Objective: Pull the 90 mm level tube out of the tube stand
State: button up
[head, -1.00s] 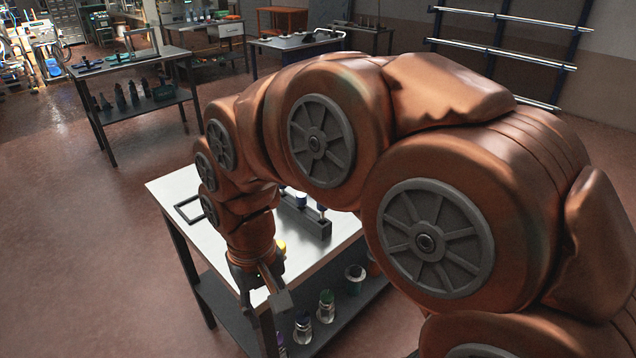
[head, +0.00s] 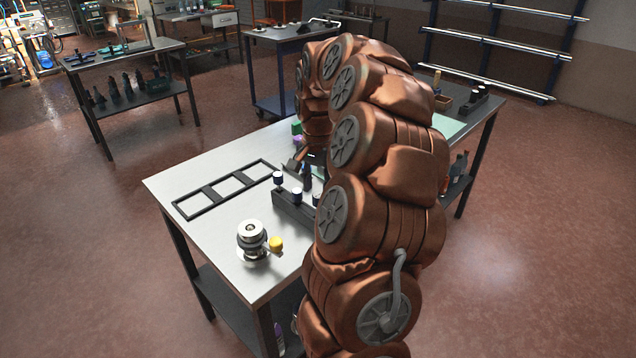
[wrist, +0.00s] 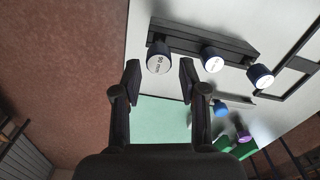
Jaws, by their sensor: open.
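The tube stand (head: 291,208) is a dark bar on the metal table, holding a row of tubes with dark blue bodies and white tops. It also shows in the wrist view (wrist: 225,43). In the wrist view the level tube with 90 on its cap (wrist: 158,61) stands at the stand's left end. My gripper (wrist: 159,76) is open there, its fingertips apart and just below that cap in the picture, with nothing between them. In the head view my gripper (head: 300,168) is behind the stand, partly hidden by my arm, which also covers the stand's right end.
A round metal device (head: 252,238) with a yellow knob stands in front. Blue and purple pieces lie near the green mat (wrist: 160,118).

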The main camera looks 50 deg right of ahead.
jog(key=shift+s+d+f, duration=0.1)
jog(key=shift+d+f, duration=0.1)
jog(key=shift+f, duration=0.25)
jog(key=shift+f+p, duration=1.25)
jog(key=shift+f, duration=2.2)
grip_shut()
